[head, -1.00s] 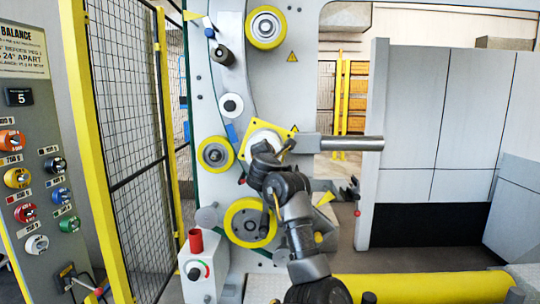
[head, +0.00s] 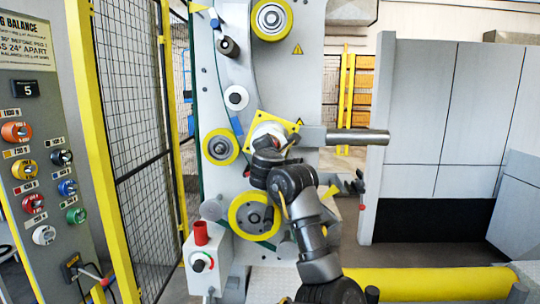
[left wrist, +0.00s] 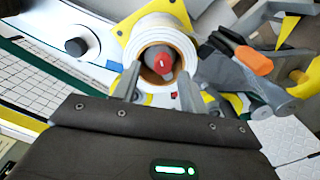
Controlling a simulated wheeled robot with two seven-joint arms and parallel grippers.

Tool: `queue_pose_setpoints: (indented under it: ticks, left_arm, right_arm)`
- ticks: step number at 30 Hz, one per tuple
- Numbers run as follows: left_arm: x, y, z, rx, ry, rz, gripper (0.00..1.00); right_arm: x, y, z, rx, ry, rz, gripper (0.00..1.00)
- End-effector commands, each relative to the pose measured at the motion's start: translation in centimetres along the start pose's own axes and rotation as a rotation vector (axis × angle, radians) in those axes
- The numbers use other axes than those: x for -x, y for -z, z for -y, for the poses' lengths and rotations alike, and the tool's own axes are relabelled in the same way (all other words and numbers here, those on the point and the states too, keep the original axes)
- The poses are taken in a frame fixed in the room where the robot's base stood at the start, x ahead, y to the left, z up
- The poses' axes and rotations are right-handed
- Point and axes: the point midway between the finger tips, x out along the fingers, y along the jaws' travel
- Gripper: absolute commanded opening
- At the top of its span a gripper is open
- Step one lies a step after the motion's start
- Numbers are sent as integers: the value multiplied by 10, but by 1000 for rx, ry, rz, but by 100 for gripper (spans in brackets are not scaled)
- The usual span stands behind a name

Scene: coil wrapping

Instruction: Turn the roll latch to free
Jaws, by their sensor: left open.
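In the left wrist view, a white roll (left wrist: 188,46) with a brown core sits in front of a yellow plate (left wrist: 124,25). The red roll latch (left wrist: 163,62) shows at the core's opening. My left gripper (left wrist: 158,84) is open, with one finger on each side of the lower part of the roll; I cannot tell whether they touch it. In the head view, the yellow plate (head: 257,122) is on the machine face. The roll is mostly hidden there by my arm, and the left gripper's fingers are hidden too. My right gripper is in neither view.
A steel bar (head: 358,137) sticks out right of the roll. Yellow-rimmed rollers (head: 219,147) surround it on the machine face. A red cylinder (head: 200,233) stands on a white control box below left. A mesh fence (head: 140,190) and a knob panel stand at left.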

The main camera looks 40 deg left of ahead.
Motion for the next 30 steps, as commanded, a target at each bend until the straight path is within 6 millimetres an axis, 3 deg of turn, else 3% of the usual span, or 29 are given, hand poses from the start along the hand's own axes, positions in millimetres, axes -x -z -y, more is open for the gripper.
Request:
queue_pose_setpoints:
  ticks: [6, 12, 26, 30]
  left_arm:
    - [44, 0, -1, 6, -4, 2, 43]
    - [66, 0, -2, 3, -4, 0, 43]
    - [70, 3, 4, -8, 7, -6, 43]
    - [57, 48, 4, -110, -6, -96, 43]
  right_arm:
    - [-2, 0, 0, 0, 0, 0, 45]
    - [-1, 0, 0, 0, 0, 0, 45]
    - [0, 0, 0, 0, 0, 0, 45]
    - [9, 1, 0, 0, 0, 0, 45]
